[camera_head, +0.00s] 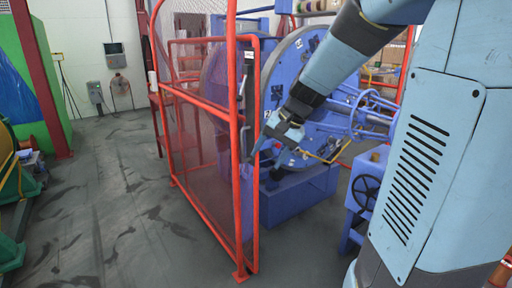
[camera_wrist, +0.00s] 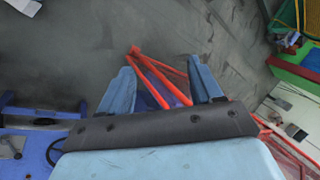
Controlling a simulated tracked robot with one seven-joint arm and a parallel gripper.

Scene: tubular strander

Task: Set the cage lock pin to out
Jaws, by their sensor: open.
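The blue strander cage (camera_head: 290,75) with its round plates stands behind the red guard frame (camera_head: 238,150). I cannot make out the cage lock pin for certain in either view. My gripper (camera_head: 264,146) is in front of the lower part of the cage, close to the guard's upright in the picture. In the wrist view my gripper (camera_wrist: 163,82) is open and points down, with its two blue fingers apart and nothing held between them. The red guard bars (camera_wrist: 160,78) show in the gap, beyond the fingers.
A blue stand with a black handwheel (camera_head: 365,191) is right of the cage. Green machinery (camera_head: 12,195) stands at the left. Grey control boxes (camera_head: 96,92) are by the far wall. The grey floor (camera_head: 110,190) left of the guard is clear.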

